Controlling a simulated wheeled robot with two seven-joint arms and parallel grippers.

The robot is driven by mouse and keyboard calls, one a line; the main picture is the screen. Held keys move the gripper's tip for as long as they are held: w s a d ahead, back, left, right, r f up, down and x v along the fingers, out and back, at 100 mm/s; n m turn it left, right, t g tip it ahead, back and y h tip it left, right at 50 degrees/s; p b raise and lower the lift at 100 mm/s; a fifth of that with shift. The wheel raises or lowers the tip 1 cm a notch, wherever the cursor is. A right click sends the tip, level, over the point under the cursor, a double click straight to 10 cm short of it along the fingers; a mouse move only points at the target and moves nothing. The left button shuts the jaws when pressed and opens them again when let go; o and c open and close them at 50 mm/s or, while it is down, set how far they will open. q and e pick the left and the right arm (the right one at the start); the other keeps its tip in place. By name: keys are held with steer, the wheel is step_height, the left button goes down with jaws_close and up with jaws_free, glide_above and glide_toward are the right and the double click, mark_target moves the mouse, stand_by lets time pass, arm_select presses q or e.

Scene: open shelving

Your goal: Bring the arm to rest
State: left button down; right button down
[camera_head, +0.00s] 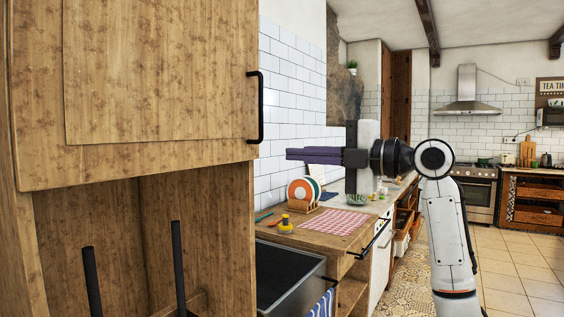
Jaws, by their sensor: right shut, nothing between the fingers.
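My right arm (448,235) comes up from the lower right and bends at the elbow-like joint, with its hand reaching level to the left. My right gripper (292,154) is shut, its dark purple-grey fingers together and empty. It is raised in front of the tiled wall and appears above the counter, apart from the wooden cabinet. My left gripper is not in view.
A wooden cabinet (160,90) with a black handle (257,108) fills the left, with open space below. A counter (318,237) holds a plate rack (303,195), a yellow-capped jar (285,224) and a checked mat (338,222). Tiled floor (520,285) is clear at right.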

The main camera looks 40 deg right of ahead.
steer(key=shift+s, duration=0.3)
steer(key=shift+f, duration=0.1)
steer(key=w+a+f+m+g+h, duration=0.1)
steer(key=w+f+m, duration=0.3)
steer(key=f, duration=0.6)
steer(key=w+a+f+m+g+h, duration=0.15)
steer(key=w+f, duration=0.35)
steer(key=f, duration=0.6)
steer(key=s+a+f+m+g, duration=0.1)
steer(key=a+f+m+g, duration=0.2)
steer(key=f, duration=0.9)
steer(key=s+a+f+m, duration=0.1)
steer(key=a+f+m, duration=0.25)
steer(key=f, duration=0.85)
steer(key=s+a+f+m+g, duration=0.1)
steer(key=s+a+f, duration=0.35)
steer(key=f, duration=0.25)
steer(key=s+a+f+m+g, duration=0.1)
steer(key=s+a+f, duration=0.35)
steer(key=f, duration=0.35)
steer(key=s+a+f+m, duration=0.2)
steer(key=s+a+f, duration=0.2)
steer(key=s+a, duration=0.2)
steer(key=s+a+f+m+g, duration=0.1)
steer(key=s+a+f, duration=0.4)
steer(key=s, duration=0.6)
steer(key=shift+s+a+f+m, duration=0.15)
steer(key=shift+s+a+m, duration=0.05)
steer(key=shift+a+m, duration=0.8)
